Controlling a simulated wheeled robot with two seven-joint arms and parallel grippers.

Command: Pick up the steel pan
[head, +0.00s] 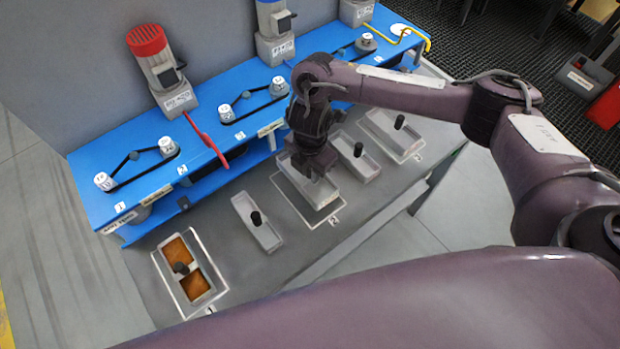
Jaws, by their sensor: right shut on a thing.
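The steel pan (322,198) is a grey rectangular pan at the middle of the grey counter, above the white-outlined spot marked 2. My right gripper (314,168) comes down from above on it and is shut on it, at the pan's middle. The gripper hides the grip point. The pan seems slightly above the counter, but I cannot tell for sure. My left gripper is out of view.
A grey pan with a black knob (268,236) lies to the left, and another (368,168) to the right. A brown-filled pan (213,262) sits front left, and a further pan (412,144) back right. A blue shelf (215,150) with pulleys and motors runs behind.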

